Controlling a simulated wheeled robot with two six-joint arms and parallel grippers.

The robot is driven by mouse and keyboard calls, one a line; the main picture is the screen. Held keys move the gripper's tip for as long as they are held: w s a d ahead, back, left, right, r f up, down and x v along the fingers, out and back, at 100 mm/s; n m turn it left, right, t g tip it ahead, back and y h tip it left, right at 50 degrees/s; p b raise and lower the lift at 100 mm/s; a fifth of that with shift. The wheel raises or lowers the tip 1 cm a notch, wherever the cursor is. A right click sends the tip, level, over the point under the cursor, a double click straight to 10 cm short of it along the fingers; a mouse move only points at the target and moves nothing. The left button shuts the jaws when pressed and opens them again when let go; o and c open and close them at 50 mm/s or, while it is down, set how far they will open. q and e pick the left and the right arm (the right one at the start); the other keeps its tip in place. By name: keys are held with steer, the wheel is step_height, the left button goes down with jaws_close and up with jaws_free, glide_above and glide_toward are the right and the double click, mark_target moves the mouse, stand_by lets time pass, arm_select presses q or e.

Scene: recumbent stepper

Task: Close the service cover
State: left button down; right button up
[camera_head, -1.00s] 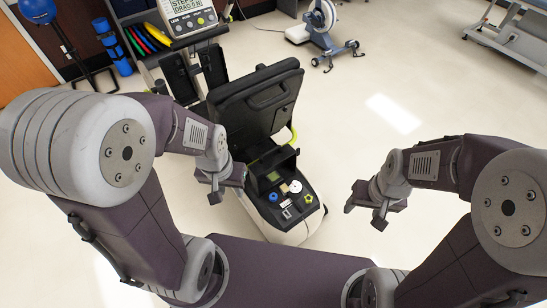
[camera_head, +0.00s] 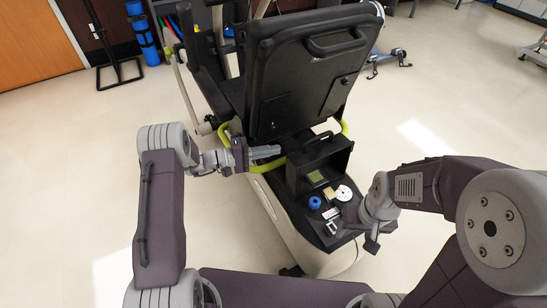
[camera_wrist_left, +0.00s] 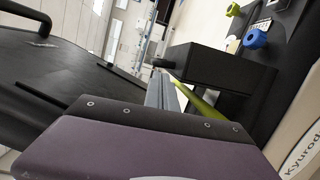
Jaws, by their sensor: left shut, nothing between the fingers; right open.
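The service cover (camera_head: 325,165) is a black box-like lid with a handle on top. It stands raised behind the seat back, at the far edge of an exposed panel (camera_head: 318,228). The cover also shows as a dark block in the left wrist view (camera_wrist_left: 215,68). My left gripper (camera_head: 280,151) is shut and empty, its fingers pointing right, just left of the cover; I cannot tell whether they touch it. In the left wrist view its grey fingers (camera_wrist_left: 162,92) point toward the cover. My right gripper (camera_head: 362,232) is open over the panel's right edge.
The black seat back (camera_head: 305,75) rises behind the cover. A yellow-green rail (camera_head: 262,167) runs near my left fingers. A blue knob (camera_head: 315,202) and a white disc (camera_head: 343,193) sit on the panel. The floor on the right (camera_head: 450,120) is clear.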

arm_select(q)
steer(key=w+d+t+b, duration=0.1)
steer(key=w+d+b, duration=0.2)
steer(key=w+d, duration=0.2)
steer(key=x, duration=0.2)
steer(key=shift+d+f, duration=0.2)
steer(key=shift+d, duration=0.15)
arm_select(e)
steer(key=f, duration=0.4)
steer(key=shift+w+a+f, duration=0.1)
steer(key=shift+a+f, duration=0.05)
steer(key=shift+a, duration=0.05)
